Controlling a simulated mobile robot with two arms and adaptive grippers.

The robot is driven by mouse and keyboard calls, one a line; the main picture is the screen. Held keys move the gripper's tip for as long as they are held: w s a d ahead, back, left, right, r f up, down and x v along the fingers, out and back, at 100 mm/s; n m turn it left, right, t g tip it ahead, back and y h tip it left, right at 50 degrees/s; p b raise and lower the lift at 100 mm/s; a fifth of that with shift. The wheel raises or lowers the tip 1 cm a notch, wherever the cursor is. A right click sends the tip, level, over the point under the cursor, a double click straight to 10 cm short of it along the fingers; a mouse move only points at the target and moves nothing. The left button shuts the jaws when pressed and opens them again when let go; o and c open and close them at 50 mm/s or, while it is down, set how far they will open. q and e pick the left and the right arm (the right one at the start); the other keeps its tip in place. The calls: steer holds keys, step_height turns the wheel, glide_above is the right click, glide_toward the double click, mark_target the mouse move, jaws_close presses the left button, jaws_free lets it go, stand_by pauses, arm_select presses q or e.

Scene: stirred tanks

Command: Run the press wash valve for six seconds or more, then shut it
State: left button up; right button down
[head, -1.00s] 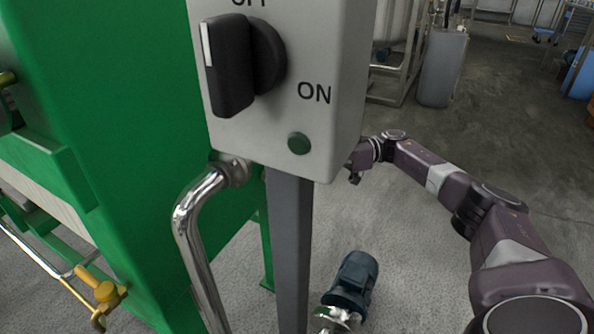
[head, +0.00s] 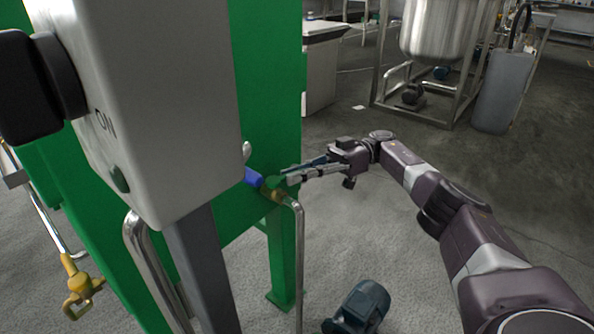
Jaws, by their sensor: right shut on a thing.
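A small brass valve (head: 274,195) with a blue handle (head: 253,177) sits on the side of the green press (head: 262,120), above a bent steel pipe. My right gripper (head: 281,181) reaches in from the right and its fingertips are closed at this valve, shut on its handle. The grip itself is small and partly hidden, so the handle's exact angle is hard to tell. No water flow can be made out. My left gripper is not in view.
A grey control box (head: 160,110) with a black knob (head: 30,85) and an ON mark stands close in front on a post. A yellow valve (head: 82,287) is at lower left. A blue motor (head: 358,308) is on the floor.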

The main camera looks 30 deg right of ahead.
steer(key=c, duration=2)
jaws_free()
steer(key=shift+o, duration=0.2)
step_height(320, 180, up, 10)
steer(key=shift+r, duration=0.1)
